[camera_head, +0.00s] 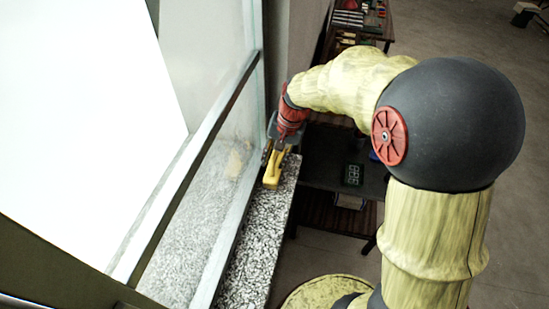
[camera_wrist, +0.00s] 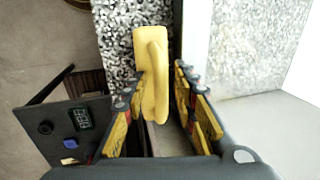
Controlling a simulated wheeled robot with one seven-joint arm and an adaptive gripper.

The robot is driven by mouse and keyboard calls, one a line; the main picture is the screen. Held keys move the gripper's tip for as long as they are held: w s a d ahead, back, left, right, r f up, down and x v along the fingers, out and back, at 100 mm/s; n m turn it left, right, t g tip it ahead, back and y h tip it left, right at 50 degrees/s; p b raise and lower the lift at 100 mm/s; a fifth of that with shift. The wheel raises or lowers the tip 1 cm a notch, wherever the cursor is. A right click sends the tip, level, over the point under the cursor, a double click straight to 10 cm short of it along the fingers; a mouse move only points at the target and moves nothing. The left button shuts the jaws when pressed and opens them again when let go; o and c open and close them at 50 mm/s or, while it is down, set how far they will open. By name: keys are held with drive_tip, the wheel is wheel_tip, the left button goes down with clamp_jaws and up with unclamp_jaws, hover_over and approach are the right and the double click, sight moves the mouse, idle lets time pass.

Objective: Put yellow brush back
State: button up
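The yellow brush (camera_head: 271,175) lies on the speckled stone sill (camera_head: 256,240) along the window. In the wrist view the brush (camera_wrist: 154,55) has a raised, loop-like handle pointing towards me, and its underside is hidden. My gripper (camera_head: 279,150) is over the sill at the brush's far end in the head view. In the wrist view my gripper (camera_wrist: 161,78) is open, with one finger on each side of the handle. The left finger is very close to the handle; I cannot tell whether it touches. A gap shows on the right.
The window frame (camera_head: 235,200) runs close beside the sill on the left. To the right, lower down, is a dark table (camera_head: 325,172) with a digital display (camera_head: 353,174). A wooden table (camera_head: 352,28) with several items stands at the back. Floor lies open at right.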

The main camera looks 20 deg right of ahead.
drive_tip(key=b+v, duration=0.1)
drive_tip(key=v, duration=1)
drive_tip(key=s+a+r+n+t+h, duration=0.1)
drive_tip(key=s+n+t, duration=0.1)
drive_tip(key=s, duration=0.8)
drive_tip(key=s+a+r+n+t+h, duration=0.1)
drive_tip(key=s+n, duration=0.3)
drive_tip(key=s, duration=0.7)
drive_tip(key=shift+r+n+t, duration=0.4)
drive_tip(key=shift+r+t, duration=0.2)
drive_tip(key=shift+r, duration=0.15)
drive_tip(key=shift+a, duration=0.1)
